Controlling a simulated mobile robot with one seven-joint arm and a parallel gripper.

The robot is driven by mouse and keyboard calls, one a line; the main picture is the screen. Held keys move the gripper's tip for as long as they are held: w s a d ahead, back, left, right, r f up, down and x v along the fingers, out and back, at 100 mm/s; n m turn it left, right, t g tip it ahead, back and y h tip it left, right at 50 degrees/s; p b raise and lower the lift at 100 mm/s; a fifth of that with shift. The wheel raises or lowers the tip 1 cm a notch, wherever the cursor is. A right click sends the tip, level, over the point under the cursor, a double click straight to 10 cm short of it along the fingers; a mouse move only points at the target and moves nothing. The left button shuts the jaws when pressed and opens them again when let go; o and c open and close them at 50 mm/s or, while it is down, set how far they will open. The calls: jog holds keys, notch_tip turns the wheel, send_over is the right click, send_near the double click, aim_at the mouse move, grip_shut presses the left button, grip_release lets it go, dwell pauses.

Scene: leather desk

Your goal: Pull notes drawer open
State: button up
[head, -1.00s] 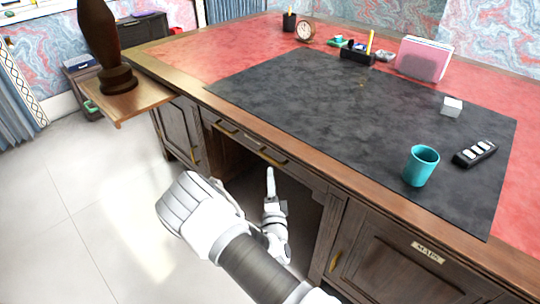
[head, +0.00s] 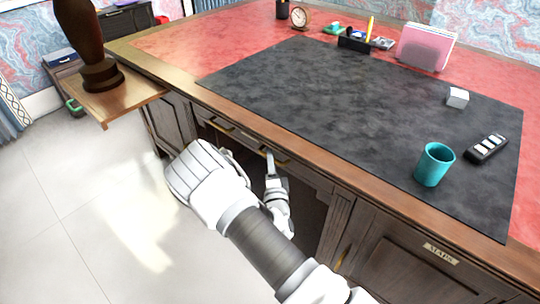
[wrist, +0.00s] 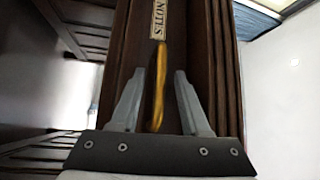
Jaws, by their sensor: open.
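The notes drawer (wrist: 178,45) shows in the wrist view as a dark wood front with a pale label (wrist: 158,20) lettered NOTES. Its long brass handle (wrist: 158,95) runs between the two fingers of my gripper (wrist: 159,74). The fingers are open, one on each side of the handle, with gaps visible. In the head view, my gripper (head: 270,160) is at the desk's front edge by a brass handle (head: 282,162), which it partly covers. The drawer looks closed.
The desk's red leather top carries a black mat (head: 330,100), a teal mug (head: 433,165) and a remote (head: 487,148). A pull-out board (head: 125,100) with a dark statue (head: 88,45) juts out at left. The MAPS cupboard (head: 400,250) is at right.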

jog(key=shift+w, duration=0.15)
grip_shut()
dwell(1.4)
